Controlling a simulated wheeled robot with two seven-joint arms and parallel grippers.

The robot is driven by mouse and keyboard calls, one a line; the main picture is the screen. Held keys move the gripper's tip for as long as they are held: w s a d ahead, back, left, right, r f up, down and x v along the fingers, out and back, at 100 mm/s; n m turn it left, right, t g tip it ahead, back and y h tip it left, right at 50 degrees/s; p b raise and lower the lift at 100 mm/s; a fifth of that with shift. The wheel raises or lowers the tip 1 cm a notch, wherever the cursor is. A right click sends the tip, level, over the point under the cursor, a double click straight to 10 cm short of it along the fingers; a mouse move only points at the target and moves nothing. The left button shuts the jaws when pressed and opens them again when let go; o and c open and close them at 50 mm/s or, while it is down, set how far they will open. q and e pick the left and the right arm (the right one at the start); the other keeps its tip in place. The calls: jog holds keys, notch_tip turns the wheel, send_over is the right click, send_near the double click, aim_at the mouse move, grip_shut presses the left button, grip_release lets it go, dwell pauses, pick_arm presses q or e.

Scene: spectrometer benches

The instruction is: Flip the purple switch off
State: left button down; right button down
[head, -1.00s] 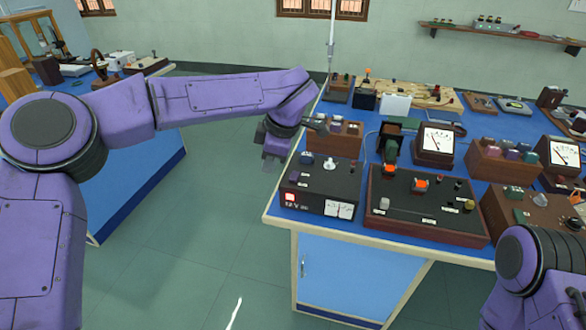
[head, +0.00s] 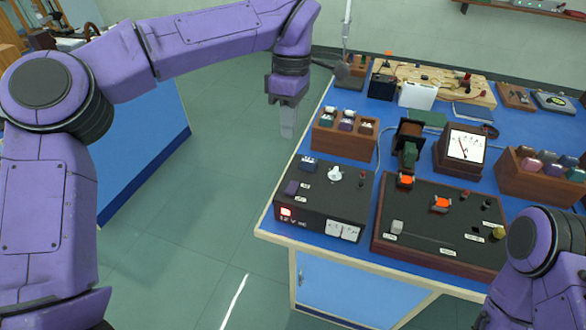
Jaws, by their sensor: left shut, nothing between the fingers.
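The purple switch (head: 291,188) is a small rocker on the left of the top of a black power supply box (head: 330,195) at the bench's left corner. Small white labels sit beside it, too small to read. A red lamp (head: 286,212) glows on the box front. A dark blue switch (head: 308,163) and a white knob (head: 335,173) are also on the top. My left gripper (head: 288,130) is shut and empty, fingers pointing down, in the air above and behind the box in the picture. It is apart from the switch. My right gripper is out of view.
A wooden rack (head: 344,143) with several coloured blocks stands behind the box. A wood-framed black panel (head: 440,228) with orange knobs is right of it. A meter (head: 462,150) and a slim upright rod (head: 346,25) stand farther back. Floor left of the bench is clear.

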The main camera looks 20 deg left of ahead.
pick_arm(q)
send_near(289, 189)
jog(key=f, duration=0.4)
jog(key=s+f, duration=0.1)
jog(key=f, duration=0.1)
jog(key=shift+f, duration=0.4)
